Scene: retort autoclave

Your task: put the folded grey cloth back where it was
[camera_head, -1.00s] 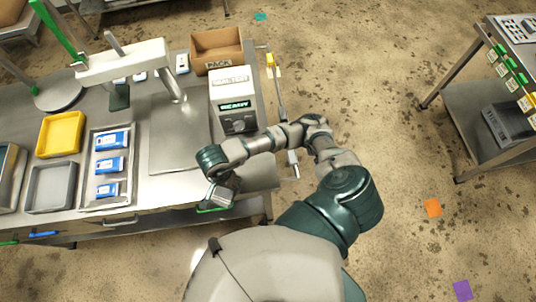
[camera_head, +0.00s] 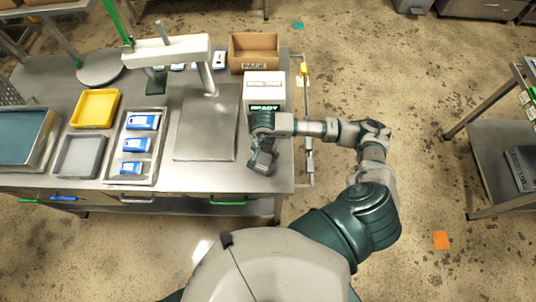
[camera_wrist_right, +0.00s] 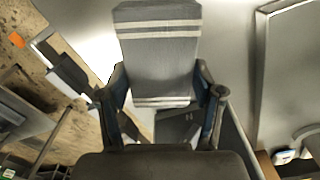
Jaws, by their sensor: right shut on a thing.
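The folded grey cloth (camera_wrist_right: 160,60), with pale stripes, is between the fingers of my right gripper (camera_wrist_right: 164,98) in the right wrist view. The fingers are shut on its two sides. In the head view my right gripper (camera_head: 262,162) is at the right end of the steel table, just in front of the READY machine (camera_head: 264,90). The cloth is hard to make out there, and I cannot tell whether it touches the tabletop. My left gripper is not in view.
A steel plate (camera_head: 206,135) lies left of the gripper. Further left are a tray (camera_head: 151,172) of blue-and-white packs, a grey bin (camera_head: 80,157), and a yellow bin (camera_head: 95,108). A PACK box (camera_head: 254,52) stands behind the machine. A rail (camera_head: 308,110) runs along the table's right edge.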

